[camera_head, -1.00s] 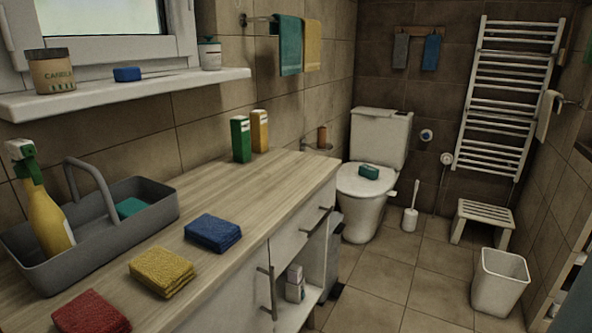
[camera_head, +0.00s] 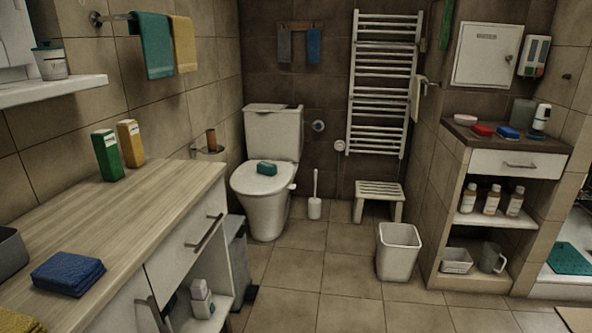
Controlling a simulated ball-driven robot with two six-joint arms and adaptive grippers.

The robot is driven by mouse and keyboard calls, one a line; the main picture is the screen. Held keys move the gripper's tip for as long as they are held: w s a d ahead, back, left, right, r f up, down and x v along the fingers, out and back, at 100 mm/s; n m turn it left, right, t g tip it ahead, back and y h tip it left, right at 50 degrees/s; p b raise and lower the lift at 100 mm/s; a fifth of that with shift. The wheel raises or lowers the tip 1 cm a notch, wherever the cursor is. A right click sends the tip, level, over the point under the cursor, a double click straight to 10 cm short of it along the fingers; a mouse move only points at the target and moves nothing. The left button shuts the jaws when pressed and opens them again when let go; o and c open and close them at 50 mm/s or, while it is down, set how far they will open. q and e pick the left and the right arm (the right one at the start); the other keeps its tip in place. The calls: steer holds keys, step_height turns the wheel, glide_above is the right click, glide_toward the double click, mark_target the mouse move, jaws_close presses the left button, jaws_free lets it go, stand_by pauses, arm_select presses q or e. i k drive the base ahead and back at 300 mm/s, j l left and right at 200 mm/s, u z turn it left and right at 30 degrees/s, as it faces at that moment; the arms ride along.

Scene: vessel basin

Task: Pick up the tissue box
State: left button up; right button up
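A small teal-green box (camera_head: 267,168), which looks like the tissue box, lies on the closed lid of the white toilet (camera_head: 268,196) in the middle background. It is too small to make out details. Neither of my grippers shows in the head view.
A wooden counter (camera_head: 130,205) at left holds a green carton (camera_head: 108,156), a yellow carton (camera_head: 131,145) and blue cloths (camera_head: 68,273). A white bin (camera_head: 398,252), stool (camera_head: 379,198) and toilet brush (camera_head: 315,200) stand on the floor. The tiled floor (camera_head: 310,270) before the toilet is clear.

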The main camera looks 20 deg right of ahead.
mark_target(263, 168)
steer(key=z, duration=0.4)
steer(key=i+u, duration=0.1)
steer(key=u, duration=0.45)
steer(key=i+l+u, duration=0.65)
steer(key=l+u, duration=0.15)
steer(key=l, duration=0.15)
